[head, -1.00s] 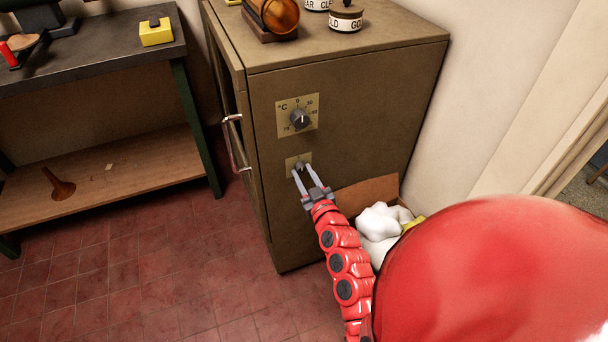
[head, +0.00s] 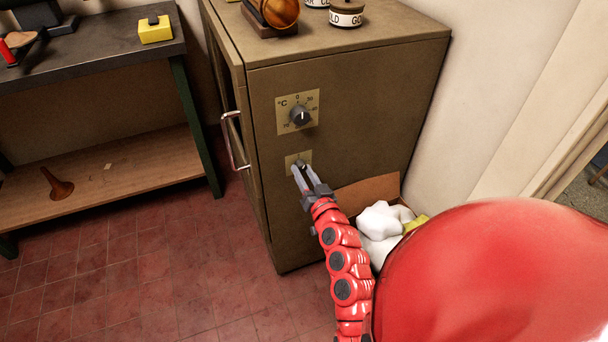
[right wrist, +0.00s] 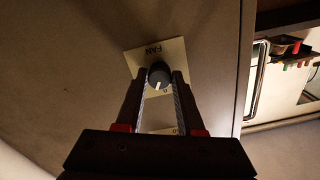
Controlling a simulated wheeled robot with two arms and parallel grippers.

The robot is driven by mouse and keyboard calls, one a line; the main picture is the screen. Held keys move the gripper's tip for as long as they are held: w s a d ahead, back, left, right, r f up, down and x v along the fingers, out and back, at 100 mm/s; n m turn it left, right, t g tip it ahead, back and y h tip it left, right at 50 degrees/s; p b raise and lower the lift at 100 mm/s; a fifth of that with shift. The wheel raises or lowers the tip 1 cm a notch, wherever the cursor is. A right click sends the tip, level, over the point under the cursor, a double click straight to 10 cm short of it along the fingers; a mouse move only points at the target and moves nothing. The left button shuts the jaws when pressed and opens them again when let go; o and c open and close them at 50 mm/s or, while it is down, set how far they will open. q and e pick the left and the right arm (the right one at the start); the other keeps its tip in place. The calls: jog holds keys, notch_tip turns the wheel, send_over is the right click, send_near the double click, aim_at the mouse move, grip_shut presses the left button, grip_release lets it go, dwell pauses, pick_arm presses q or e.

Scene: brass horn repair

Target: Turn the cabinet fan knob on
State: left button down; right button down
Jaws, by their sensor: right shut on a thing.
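The fan knob (right wrist: 159,74) is a small dark round knob with a white pointer line, on a pale plate marked FAN in the right wrist view. Its pointer faces the bottom of that picture. My right gripper (right wrist: 161,76) has one finger on each side of the knob and is shut on it. In the head view, the fan plate (head: 290,158) sits low on the brown cabinet (head: 345,120), and my right gripper (head: 302,168) reaches it from below. The fingers mostly hide the knob there. My left gripper is not in view.
A temperature dial (head: 299,116) sits above the fan plate. A metal door handle (head: 234,143) sticks out at the cabinet's left. A box with white cloths (head: 380,219) stands on the floor at right. A workbench (head: 100,60) is at left, with clear floor before it.

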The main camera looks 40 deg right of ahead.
jog(key=m, duration=0.5)
jog(key=shift+m+b, duration=0.4)
jog(key=m, duration=0.6)
jog(key=shift+r, duration=0.1)
jog(key=c, duration=0.5)
grip_release()
jog(key=shift+p+v, duration=0.6)
jog(key=shift+v, duration=8.15)
